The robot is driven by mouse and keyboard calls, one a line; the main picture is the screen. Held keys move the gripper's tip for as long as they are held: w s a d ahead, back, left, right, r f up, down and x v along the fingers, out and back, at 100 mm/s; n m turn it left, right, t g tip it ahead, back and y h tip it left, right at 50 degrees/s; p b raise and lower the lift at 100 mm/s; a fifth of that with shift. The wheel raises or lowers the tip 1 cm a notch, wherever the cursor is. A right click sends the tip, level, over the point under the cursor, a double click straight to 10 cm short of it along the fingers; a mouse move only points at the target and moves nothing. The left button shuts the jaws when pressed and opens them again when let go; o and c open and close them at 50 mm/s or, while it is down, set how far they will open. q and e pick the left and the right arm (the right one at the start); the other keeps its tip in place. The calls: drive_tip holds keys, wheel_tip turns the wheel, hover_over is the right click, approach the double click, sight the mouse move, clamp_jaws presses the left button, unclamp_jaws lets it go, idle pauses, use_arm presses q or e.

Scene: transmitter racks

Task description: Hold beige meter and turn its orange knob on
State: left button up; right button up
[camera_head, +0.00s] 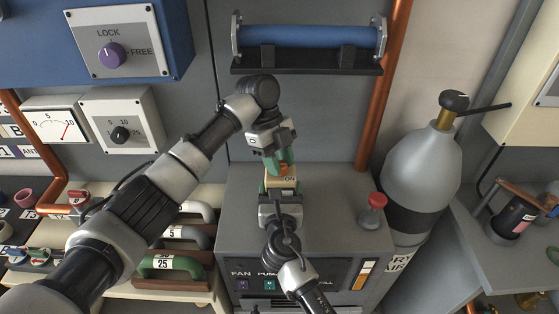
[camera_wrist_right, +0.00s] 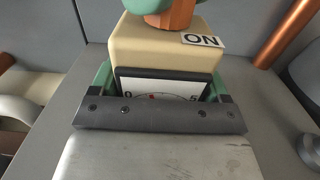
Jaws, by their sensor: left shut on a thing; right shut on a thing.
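The beige meter (camera_wrist_right: 165,45) is upright above the grey console top, with a white dial face (camera_wrist_right: 160,84) toward the right wrist camera and an ON label. It also shows small in the head view (camera_head: 283,184). My right gripper (camera_head: 280,190) is shut on the meter, its green fingers on both sides of the body. The orange knob (camera_wrist_right: 177,18) is on top of the meter. My left gripper (camera_head: 278,167) comes from above and is shut on the knob; its green fingertip shows at the top of the right wrist view. The dial's lower part is hidden.
A grey console (camera_head: 335,205) with a red button (camera_head: 376,201) is below. A grey cylinder (camera_head: 412,178) stands to the right. Colored handles (camera_head: 170,266) are at the left. A blue bar (camera_head: 308,37) and copper pipe (camera_head: 381,95) are behind.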

use_arm(q)
drive_tip(key=shift+w+a, duration=0.1)
drive_tip(key=shift+w, duration=0.05)
drive_tip(key=o, duration=0.9)
drive_tip(key=shift+o, duration=0.2)
